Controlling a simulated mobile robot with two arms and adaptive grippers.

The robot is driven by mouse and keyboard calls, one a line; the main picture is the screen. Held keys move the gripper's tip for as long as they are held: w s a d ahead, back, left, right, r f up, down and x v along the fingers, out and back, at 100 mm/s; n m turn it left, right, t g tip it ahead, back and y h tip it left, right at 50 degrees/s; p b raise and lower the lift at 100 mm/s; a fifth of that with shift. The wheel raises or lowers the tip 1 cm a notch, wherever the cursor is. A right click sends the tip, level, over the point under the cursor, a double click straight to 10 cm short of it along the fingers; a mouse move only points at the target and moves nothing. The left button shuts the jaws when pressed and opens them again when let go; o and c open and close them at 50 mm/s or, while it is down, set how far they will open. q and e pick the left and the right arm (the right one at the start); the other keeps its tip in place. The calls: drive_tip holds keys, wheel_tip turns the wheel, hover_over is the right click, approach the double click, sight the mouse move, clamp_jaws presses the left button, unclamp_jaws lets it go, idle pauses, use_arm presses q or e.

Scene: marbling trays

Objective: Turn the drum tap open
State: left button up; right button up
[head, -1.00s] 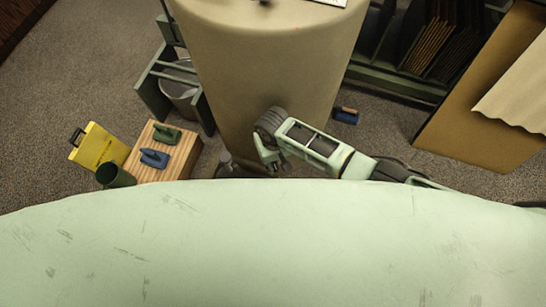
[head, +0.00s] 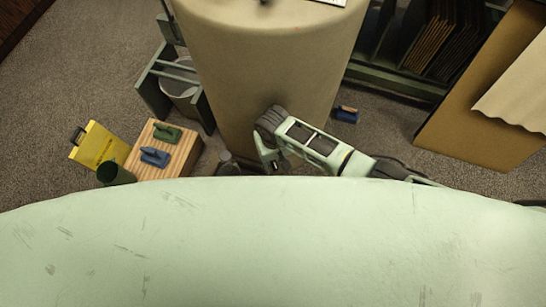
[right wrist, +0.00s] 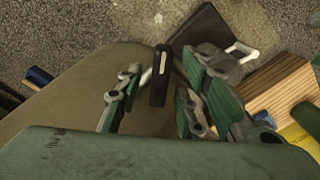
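The drum (head: 275,70) is the large beige cylinder at the top middle of the head view; its side also shows in the right wrist view (right wrist: 70,95). A black lever (right wrist: 160,75), which looks like the tap's handle, stands out between the fingers in the right wrist view. The tap's body is mostly hidden. My right gripper (head: 272,163) is low beside the drum's front. In the right wrist view its two fingers (right wrist: 163,92) are apart, one on each side of the lever, with gaps visible. My left gripper is not in view.
A wooden block (head: 180,162) with blue and green-handled tools stands left of the drum, with a yellow thing (head: 98,146) and a green cup (head: 115,174). A grey container (head: 228,167) sits by the drum's foot. A blue brush (head: 346,115) lies on the carpet at right.

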drive_tip(key=shift+r, duration=0.1)
wheel_tip(320, 180, up, 12)
idle(0.5)
